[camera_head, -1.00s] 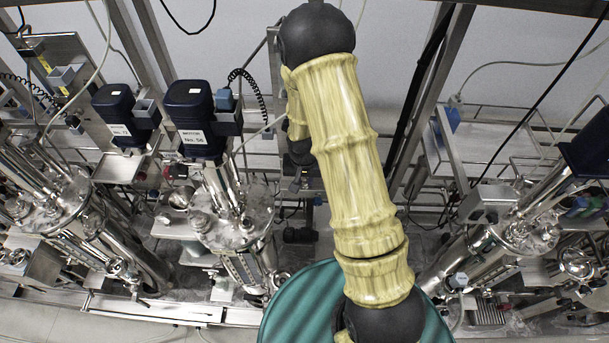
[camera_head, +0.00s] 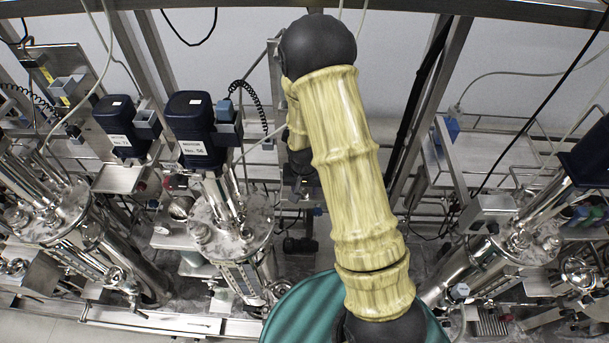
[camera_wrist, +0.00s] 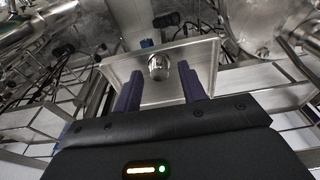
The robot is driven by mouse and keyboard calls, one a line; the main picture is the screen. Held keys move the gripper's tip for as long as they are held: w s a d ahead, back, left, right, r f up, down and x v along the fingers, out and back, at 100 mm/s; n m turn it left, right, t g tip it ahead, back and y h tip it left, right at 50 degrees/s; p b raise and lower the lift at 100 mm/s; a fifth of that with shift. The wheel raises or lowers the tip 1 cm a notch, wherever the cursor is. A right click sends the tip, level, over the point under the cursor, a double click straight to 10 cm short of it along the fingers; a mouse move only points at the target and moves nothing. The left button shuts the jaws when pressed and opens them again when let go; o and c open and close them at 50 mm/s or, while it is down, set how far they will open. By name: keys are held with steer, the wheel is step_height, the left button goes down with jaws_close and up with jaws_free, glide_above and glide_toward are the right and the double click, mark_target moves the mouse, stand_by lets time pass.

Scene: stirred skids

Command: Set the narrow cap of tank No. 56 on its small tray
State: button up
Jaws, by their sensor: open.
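Tank No. 56 (camera_head: 232,228) stands left of my arm in the head view, under a dark motor (camera_head: 190,125) labelled No. 56. In the wrist view a small shiny metal cap (camera_wrist: 158,67) appears over a flat rimmed metal tray (camera_wrist: 205,52). It looks upright and seems to stand on the tray, near its middle. My gripper (camera_wrist: 160,72) is open, with one purple finger on each side of the cap in the picture. I see no finger touching it.
Tank No. 72 (camera_head: 75,215) stands further left, and another tank (camera_head: 530,240) stands at the right. Frame posts (camera_head: 425,110), hanging cables and rails surround my arm. In the wrist view, metal rails (camera_wrist: 65,115) lie close beside my fingers.

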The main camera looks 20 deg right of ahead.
step_height(320, 180, up, 11)
steer(key=s+b, duration=0.1)
steer(key=b, duration=0.2)
steer(key=shift+s+a+r, duration=0.2)
steer(key=shift+s+a, duration=0.15)
steer(key=shift+s, duration=0.05)
stand_by(0.4)
steer(key=s+d+r+n, duration=0.1)
steer(key=s+r+n, duration=0.2)
steer(key=s, duration=0.9)
steer(key=shift+s+r+n+t+y, duration=0.2)
steer(key=shift+r+n+t+y, duration=0.15)
steer(key=shift+r, duration=0.25)
